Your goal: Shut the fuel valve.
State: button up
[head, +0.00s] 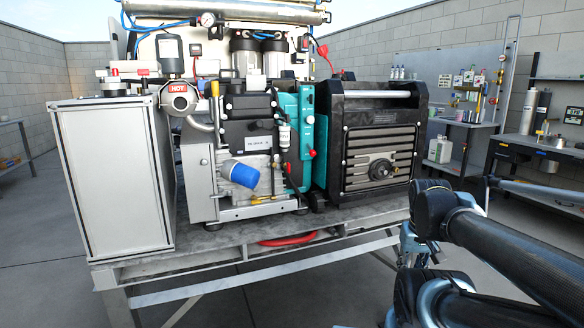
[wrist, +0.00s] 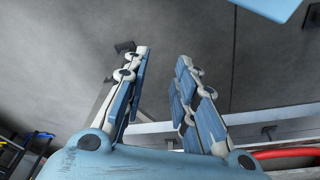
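A machine with an engine (head: 245,140) and pump parts stands on the metal table; I cannot tell for certain which part is the fuel valve. Candidates are a small yellow fitting (head: 215,89) at its upper left, a red knob (head: 312,153) on the teal side and brass-yellow fittings (head: 265,198) low at the front. My gripper (wrist: 162,58) is open in the wrist view, its two blue-and-white fingers apart with only grey floor between them. In the head view my arm covers most of it, at the lower right, apart from the machine.
The metal table (head: 215,240) has a silver cabinet (head: 112,175) at left and a black generator (head: 378,140) at right. A red hose (head: 287,239) hangs below the table top and shows in the wrist view (wrist: 285,153). Workbenches (head: 465,123) stand at the right wall. The floor ahead is clear.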

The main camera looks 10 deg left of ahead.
jog(key=n, duration=0.2)
jog(key=m+t+y, duration=1)
jog(key=m+t, duration=0.3)
jog(key=m, duration=1.9)
send_near(288, 167)
jog(key=x, duration=0.9)
jog(key=shift+w+d+r, duration=0.15)
jog(key=shift+d+r, duration=0.05)
jog(key=shift+r, duration=0.15)
